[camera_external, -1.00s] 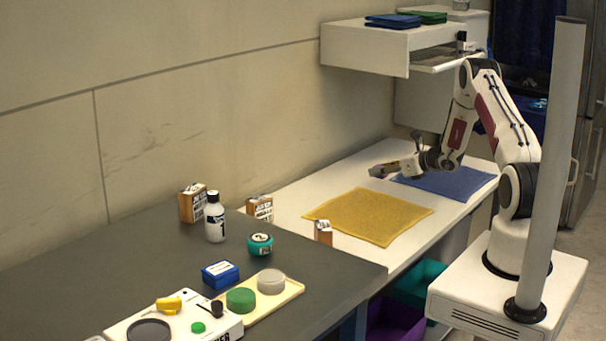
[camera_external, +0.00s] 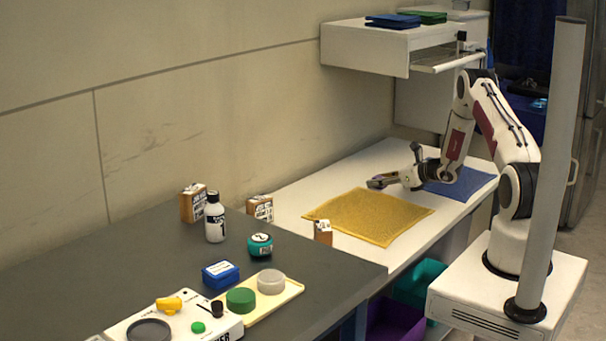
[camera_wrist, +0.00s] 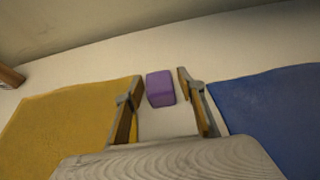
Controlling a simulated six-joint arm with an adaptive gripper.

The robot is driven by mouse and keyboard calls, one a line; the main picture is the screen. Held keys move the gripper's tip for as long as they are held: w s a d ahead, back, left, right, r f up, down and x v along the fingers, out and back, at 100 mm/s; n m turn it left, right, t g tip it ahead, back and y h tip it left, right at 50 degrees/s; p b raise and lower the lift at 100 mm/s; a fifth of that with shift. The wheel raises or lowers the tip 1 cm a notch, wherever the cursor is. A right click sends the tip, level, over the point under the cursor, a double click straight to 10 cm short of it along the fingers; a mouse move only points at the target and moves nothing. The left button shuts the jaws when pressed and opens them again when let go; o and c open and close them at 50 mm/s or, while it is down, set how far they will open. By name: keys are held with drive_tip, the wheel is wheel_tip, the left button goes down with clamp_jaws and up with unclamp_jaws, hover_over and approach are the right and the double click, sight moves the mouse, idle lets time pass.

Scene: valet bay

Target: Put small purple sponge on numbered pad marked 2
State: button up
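A small purple sponge (camera_wrist: 160,88) lies on the white counter between the yellow mat (camera_wrist: 55,125) and the blue mat (camera_wrist: 275,110). My gripper (camera_wrist: 157,85) is open, with one finger on either side of the sponge and not visibly closed on it. In the external view my gripper (camera_external: 376,183) is low over the counter near the yellow mat's (camera_external: 368,216) far edge; I cannot make out the sponge there. The blue mat (camera_external: 465,185) is partly behind my arm. I read no number on either mat. A teal jar (camera_external: 260,245) carries a label that looks like 2.
The dark counter holds a white bottle (camera_external: 214,218) marked 1, brown boxes (camera_external: 193,203), a blue box (camera_external: 220,274) and a cream tray (camera_external: 285,300) with round pucks. A wall cabinet (camera_external: 365,50) overhangs the back. Teal and purple bins stand below.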

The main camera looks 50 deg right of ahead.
idle(0.4)
drive_tip(key=shift+r, duration=0.2)
drive_tip(key=v, duration=0.5)
drive_tip(key=shift+d, duration=0.1)
wheel_tip(320, 180, up, 5)
drive_tip(key=shift+f, duration=0.1)
drive_tip(key=shift+r, duration=1)
